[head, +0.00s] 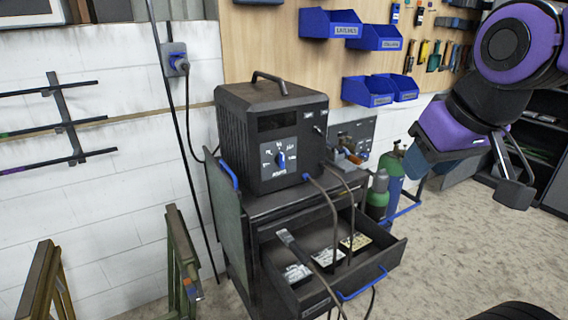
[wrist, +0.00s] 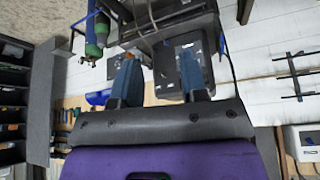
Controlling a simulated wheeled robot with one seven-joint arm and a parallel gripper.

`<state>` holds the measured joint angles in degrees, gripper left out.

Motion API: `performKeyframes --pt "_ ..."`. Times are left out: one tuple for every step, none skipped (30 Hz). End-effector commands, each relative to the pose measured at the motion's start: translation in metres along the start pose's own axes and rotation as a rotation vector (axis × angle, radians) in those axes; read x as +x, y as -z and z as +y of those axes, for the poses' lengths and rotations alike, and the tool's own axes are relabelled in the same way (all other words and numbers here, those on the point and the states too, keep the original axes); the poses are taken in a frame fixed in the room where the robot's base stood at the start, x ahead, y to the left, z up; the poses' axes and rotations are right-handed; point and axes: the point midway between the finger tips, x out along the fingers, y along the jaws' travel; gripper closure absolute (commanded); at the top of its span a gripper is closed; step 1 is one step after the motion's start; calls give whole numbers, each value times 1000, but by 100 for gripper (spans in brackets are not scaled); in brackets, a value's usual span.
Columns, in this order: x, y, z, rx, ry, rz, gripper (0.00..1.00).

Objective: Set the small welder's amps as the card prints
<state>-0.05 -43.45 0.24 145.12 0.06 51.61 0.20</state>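The small welder (head: 272,135) is a dark box with a top handle, standing on a cart at centre in the head view. Its front has a pale dial plate with a blue knob (head: 281,160); the markings are too small to read. A dark display window sits above it. The welder also shows upside down in the wrist view (wrist: 183,66). I cannot make out a readable card. My gripper (head: 468,182) is right of the welder, apart from it. In the wrist view its blue fingers (wrist: 159,62) stand apart with nothing between them.
The cart's open drawer (head: 345,272) juts forward below the welder, holding small boxes, with cables hanging over it. Gas cylinders (head: 389,178) stand right of the cart. Blue bins (head: 331,23) hang on the back wall. Green-brown trestles (head: 182,262) stand at front left.

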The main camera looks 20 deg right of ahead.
Motion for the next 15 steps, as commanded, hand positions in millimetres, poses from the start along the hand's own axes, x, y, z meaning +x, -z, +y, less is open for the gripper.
performKeyframes --pt "3 5 0 -4 -5 3 60" --pt "6 9 0 -8 -9 10 60" --pt "11 16 0 -16 -16 20 60" --pt "15 23 0 -23 -21 30 60" --pt "20 30 0 -32 -27 42 60" --pt "28 42 0 -44 -36 61 60" --pt "34 50 0 -54 -43 76 60" --pt "41 59 0 -66 -49 92 60" --pt "50 71 -1 -83 -56 113 60" --pt "57 80 -1 -95 -60 129 60" --pt "64 88 -1 -107 -64 145 60" --pt "74 99 -2 -124 -68 167 60" --pt "81 107 -2 -137 -70 182 60" --pt "88 115 -3 -149 -72 199 60" --pt "98 125 -4 -165 -72 220 60"
